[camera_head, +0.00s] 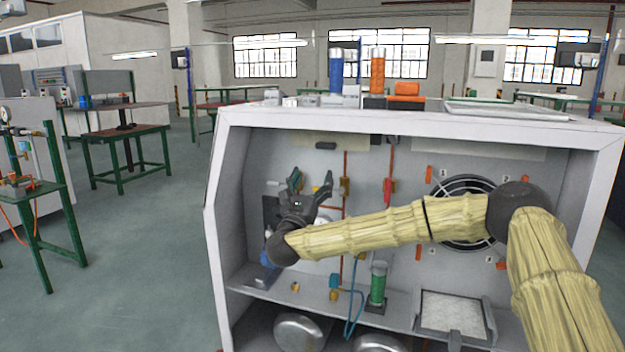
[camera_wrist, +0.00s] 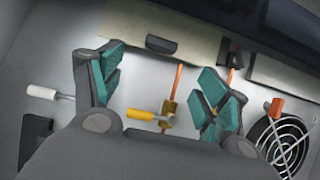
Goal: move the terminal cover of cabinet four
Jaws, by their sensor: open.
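My gripper (camera_head: 311,183) is open and empty inside the open white cabinet (camera_head: 212,185), with its fingers pointing up and toward the back panel. In the wrist view my gripper (camera_wrist: 160,82) has its teal-padded fingers wide apart. A small dark block (camera_head: 326,146) sits high on the back panel, above the fingers, and it also shows in the wrist view (camera_wrist: 161,45). A yellow-handled valve (camera_wrist: 145,115) on an orange pipe appears between the fingers, not gripped. I cannot tell which part is the terminal cover. My gripper and arm hide part of the back panel.
A round fan grille (camera_head: 462,240) is behind my arm, with orange numbered marks around it. A green cylinder (camera_head: 378,284) and a blue hose (camera_head: 356,312) stand on the lower shelf. Blue (camera_head: 336,72) and orange (camera_head: 377,72) cylinders stand on top.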

